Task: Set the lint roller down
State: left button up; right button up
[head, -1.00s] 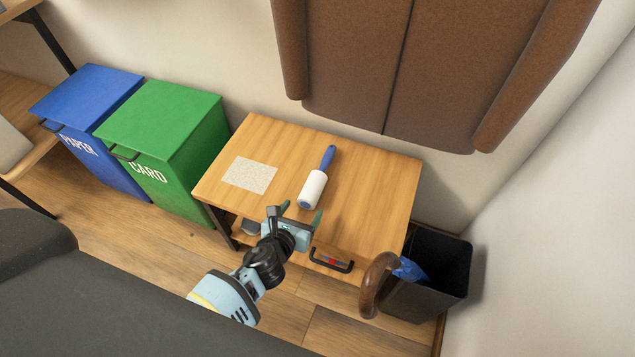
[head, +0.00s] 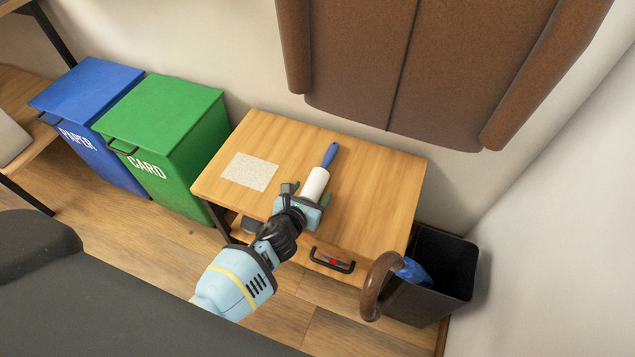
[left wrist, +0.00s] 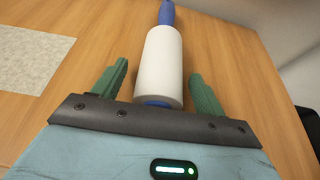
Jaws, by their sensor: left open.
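The lint roller (head: 316,183) has a white roll and a blue handle. It lies on the wooden table (head: 375,200), with its handle pointing away toward the wall. My left gripper (head: 309,191) is open at the near end of the roll. In the left wrist view the roller (left wrist: 159,65) lies between the two green fingers of the gripper (left wrist: 153,90), with a gap on each side. The near end of the roll is close to the palm; whether they touch I cannot tell. My right gripper is not in view.
A pale speckled square (head: 250,171) lies on the table left of the roller. Green (head: 165,130) and blue (head: 88,105) bins stand to the left. A black bin (head: 440,285) stands at the right, beside a brown curved handle (head: 375,285). The table's right side is clear.

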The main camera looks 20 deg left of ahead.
pick_arm(q)
jog(key=shift+w+f, duration=0.3)
jog(key=shift+w, duration=0.35)
jog(key=shift+c, duration=0.2)
jog(key=c, duration=1.1)
jog(key=shift+c, duration=0.2)
jog(key=shift+r, duration=0.15)
